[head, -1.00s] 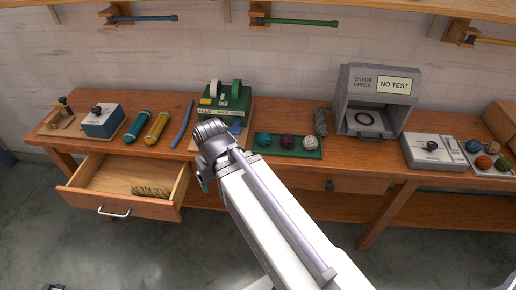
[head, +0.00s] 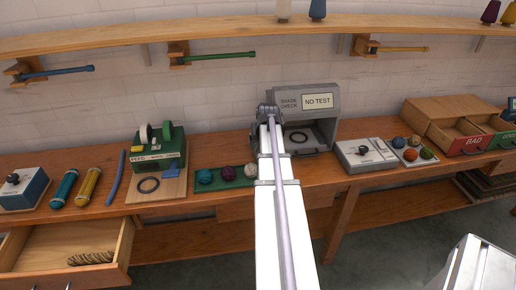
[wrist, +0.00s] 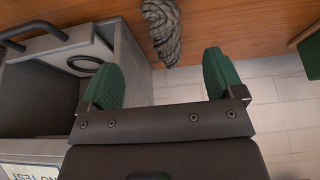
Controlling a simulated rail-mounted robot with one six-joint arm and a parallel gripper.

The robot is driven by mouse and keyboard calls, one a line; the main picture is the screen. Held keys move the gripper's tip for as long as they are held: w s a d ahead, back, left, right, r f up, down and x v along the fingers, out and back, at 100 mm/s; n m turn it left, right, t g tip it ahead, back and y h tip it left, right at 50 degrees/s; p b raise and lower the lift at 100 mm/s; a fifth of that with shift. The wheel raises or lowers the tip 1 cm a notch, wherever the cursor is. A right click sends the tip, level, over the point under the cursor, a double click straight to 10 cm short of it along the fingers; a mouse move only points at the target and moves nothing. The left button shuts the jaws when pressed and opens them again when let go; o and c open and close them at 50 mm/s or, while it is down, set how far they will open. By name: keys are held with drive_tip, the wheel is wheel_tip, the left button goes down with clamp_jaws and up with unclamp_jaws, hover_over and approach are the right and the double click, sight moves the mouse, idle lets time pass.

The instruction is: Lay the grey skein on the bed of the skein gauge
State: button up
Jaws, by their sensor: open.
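The grey skein (wrist: 165,30) is a twisted hank lying on the wooden bench beside the shade check box. It shows at the top of the wrist view; in the head view my arm hides it. My gripper (wrist: 160,72) is open, with green finger pads apart and nothing between them. The skein appears just beyond the fingertips, roughly centred on the gap. In the head view my wrist (head: 268,112) is in front of the shade check box's left side. No label reads skein gauge; the low grey device with a black knob (head: 364,155) may be it, but I cannot tell.
The shade check box (head: 318,102), reading NO TEST, stands close beside the skein. A green tray (head: 205,188) with several balls lies to the left. An open drawer (head: 50,262) holds a brown twisted skein. Drawer units (head: 440,112) stand at the right.

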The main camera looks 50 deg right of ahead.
drive_tip(key=b+x, duration=0.9)
drive_tip(key=x, duration=0.2)
drive_tip(key=shift+f+b, duration=0.1)
drive_tip(key=shift+b, duration=0.2)
drive_tip(key=shift+a+r, duration=0.1)
drive_tip(key=shift+r, duration=0.2)
drive_tip(key=c, duration=1.1)
drive_tip(key=shift+p, duration=0.3)
wheel_tip(320, 180, up, 18)
drive_tip(key=p, duration=1.8)
